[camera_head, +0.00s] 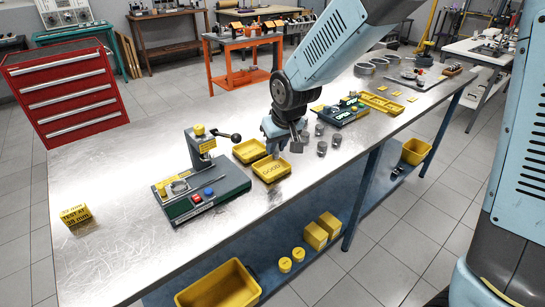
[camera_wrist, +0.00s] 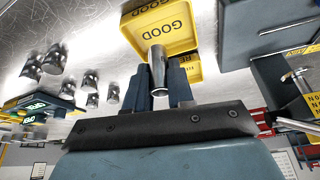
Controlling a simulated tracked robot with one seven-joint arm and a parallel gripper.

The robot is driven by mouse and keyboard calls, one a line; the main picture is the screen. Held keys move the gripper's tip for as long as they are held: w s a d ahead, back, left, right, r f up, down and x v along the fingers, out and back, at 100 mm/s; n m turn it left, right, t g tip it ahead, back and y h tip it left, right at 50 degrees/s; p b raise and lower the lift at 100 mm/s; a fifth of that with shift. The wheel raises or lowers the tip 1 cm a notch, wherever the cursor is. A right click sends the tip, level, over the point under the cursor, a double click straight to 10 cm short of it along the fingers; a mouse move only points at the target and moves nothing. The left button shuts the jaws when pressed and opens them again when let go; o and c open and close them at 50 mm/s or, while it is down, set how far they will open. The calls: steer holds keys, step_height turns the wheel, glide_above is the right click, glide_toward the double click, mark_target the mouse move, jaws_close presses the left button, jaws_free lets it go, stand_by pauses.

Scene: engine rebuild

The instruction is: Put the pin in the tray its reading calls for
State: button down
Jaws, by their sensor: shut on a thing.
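My gripper (camera_head: 274,135) is shut on a grey metal pin (camera_wrist: 157,66). In the wrist view the pin stands out between the two dark fingers (camera_wrist: 159,88). The pin's far end lies in line with the yellow tray marked GOOD (camera_wrist: 136,33); I cannot tell its height above it. In the head view the GOOD tray (camera_head: 271,175) is just below my gripper. A second yellow tray (camera_head: 240,157) is beside it, its label partly hidden in the wrist view (camera_wrist: 196,72). The pin is not clearly visible in the head view.
A green-based test stand (camera_head: 205,191) with a lever and red and blue buttons is left of the trays. Several metal cylinders (camera_head: 321,147) stand right of my gripper, near a green device with displays (camera_head: 343,113). A yellow block (camera_head: 75,216) sits at the left.

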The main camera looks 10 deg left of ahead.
steer(key=shift+w+a+f, duration=0.2)
steer(key=shift+a+f, duration=0.45)
steer(key=shift+f, duration=1.7)
steer(key=shift+f, duration=0.1)
steer(key=c, duration=1)
jaws_free()
steer(key=v, duration=1.2)
